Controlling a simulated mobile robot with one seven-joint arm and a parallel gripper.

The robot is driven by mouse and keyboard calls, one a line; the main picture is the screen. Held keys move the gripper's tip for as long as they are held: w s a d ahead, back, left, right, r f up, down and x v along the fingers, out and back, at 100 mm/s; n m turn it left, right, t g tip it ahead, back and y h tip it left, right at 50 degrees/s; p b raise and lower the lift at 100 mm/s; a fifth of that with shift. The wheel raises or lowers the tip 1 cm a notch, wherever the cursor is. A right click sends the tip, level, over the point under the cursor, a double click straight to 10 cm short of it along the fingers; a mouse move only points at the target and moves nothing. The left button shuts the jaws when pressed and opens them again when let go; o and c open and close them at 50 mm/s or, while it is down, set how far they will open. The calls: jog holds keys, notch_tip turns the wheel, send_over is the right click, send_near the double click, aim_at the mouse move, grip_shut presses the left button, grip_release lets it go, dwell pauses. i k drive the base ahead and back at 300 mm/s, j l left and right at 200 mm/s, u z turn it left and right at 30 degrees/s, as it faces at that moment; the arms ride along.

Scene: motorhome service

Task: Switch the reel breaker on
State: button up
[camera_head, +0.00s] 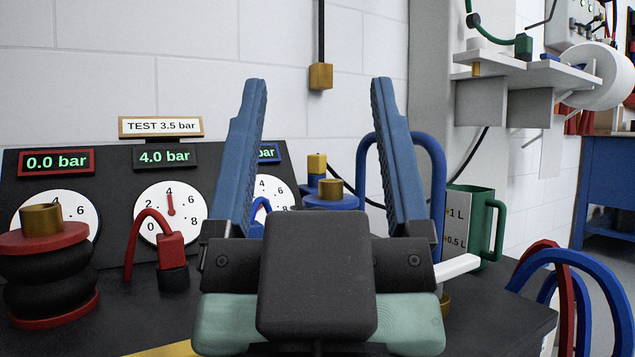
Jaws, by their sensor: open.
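My gripper (318,85) stands in the foreground with its two blue fingers upright and wide apart. Nothing is between the fingers; the wall and a hanging black cable with a brass end (320,76) show behind the gap. I cannot make out a reel breaker for certain. A pale grey box (572,22) with small lights and switches is on the wall at the top right, cut off by the picture edge and far from my gripper. Its switch positions are too small to tell.
A black gauge panel (110,180) with displays stands on the left. A red-and-black bellows (50,265) is before it. A green jug (480,222) stands right of my gripper. Red and blue hoses (585,275) loop at lower right. A shelf (520,75) and white roll (597,77) are above.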

aim_at(587, 28)
jog(key=z, duration=1.25)
